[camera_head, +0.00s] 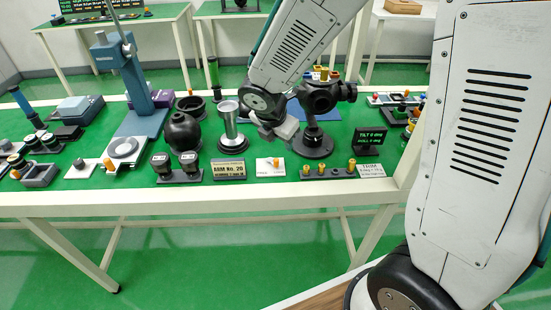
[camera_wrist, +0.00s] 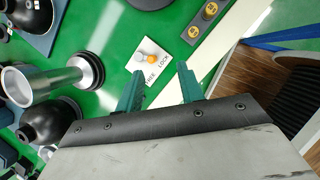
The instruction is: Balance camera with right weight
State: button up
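The black gimbal camera (camera_head: 320,98) stands on a round dark base (camera_head: 312,144) on the green table. Its display (camera_head: 370,141) reads tilt 0 deg, roll 0 deg. Small brass weights (camera_head: 322,170) sit in a dark rack at the front edge; two show in the wrist view (camera_wrist: 209,11). A white FREE/LOCK plate (camera_head: 270,166) with an orange knob lies left of the rack. It also shows in the wrist view (camera_wrist: 148,66). My gripper (camera_wrist: 158,78) is open and empty above the table, its teal fingertips near the plate in the picture. In the head view its fingers are hidden.
A metal cylinder on a dark base (camera_head: 232,143) and a black round-bodied vessel (camera_head: 182,132) stand to the left. A small sign (camera_head: 228,169) and a two-weight black rack (camera_head: 178,178) line the front edge. A TRIM card (camera_head: 371,171) is at right.

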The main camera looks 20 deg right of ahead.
aim_at(276, 160)
jog(key=w+f+n, duration=0.1)
jog(key=f, duration=0.2)
jog(key=w+f+n, duration=0.1)
jog(key=f, duration=0.3)
jog(key=w+f+n, duration=0.1)
jog(key=f, duration=0.2)
jog(key=shift+w+d+f, duration=0.1)
jog(key=shift+w+f, duration=0.2)
jog(key=shift+w, duration=0.1)
grip_shut()
